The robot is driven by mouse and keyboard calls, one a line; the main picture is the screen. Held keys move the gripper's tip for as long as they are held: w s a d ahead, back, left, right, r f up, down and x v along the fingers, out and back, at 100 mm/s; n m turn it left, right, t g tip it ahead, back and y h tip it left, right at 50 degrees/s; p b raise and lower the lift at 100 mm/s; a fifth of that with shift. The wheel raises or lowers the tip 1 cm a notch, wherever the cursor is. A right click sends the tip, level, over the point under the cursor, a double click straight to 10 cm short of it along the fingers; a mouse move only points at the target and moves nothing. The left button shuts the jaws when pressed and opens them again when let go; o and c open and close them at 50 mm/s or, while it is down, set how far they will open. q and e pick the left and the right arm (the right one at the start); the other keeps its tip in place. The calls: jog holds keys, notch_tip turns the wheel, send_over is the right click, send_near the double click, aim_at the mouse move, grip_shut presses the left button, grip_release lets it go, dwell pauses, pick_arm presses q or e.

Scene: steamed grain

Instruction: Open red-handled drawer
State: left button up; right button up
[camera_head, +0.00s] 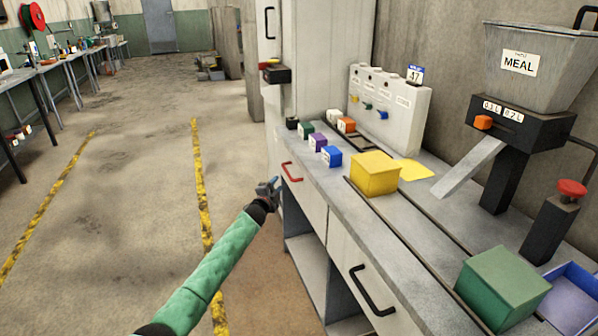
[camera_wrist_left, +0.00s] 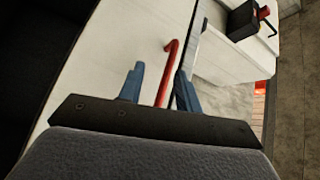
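The red handle (camera_head: 292,172) is on the white drawer front (camera_head: 305,196) at the left end of the grey counter. The drawer front looks flush with the cabinet. My left gripper (camera_head: 270,186) is just in front of and left of the handle in the head view. In the left wrist view its two blue fingers (camera_wrist_left: 158,88) are apart. The red handle (camera_wrist_left: 169,62) runs between them in that picture, with a gap to the left finger; contact with the right finger cannot be told. My right gripper is not in view.
A black-handled drawer (camera_head: 372,290) is nearer, past an open shelf (camera_head: 308,262). On the counter stand a yellow box (camera_head: 374,175), a blue box (camera_head: 332,156), a green box (camera_head: 502,286) and the MEAL hopper (camera_head: 540,68). Floor left of the counter is clear.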

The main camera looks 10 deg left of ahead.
aim_at(287, 172)
pick_arm(q)
jog(key=shift+w+d+r+m+t+h, duration=0.15)
jog(key=shift+w+d+r+m+h, duration=0.25)
jog(key=shift+w, duration=0.75)
jog(key=shift+w+d+r+m+t+h, duration=0.15)
jog(key=shift+w+d+r+m, duration=0.35)
jog(key=shift+w, duration=0.65)
jog(key=shift+w+d+r+m+t+h, duration=0.1)
jog(key=shift+w+d+r+m+h, duration=0.3)
jog(key=shift+w, duration=0.75)
jog(key=shift+y, duration=0.25)
grip_shut()
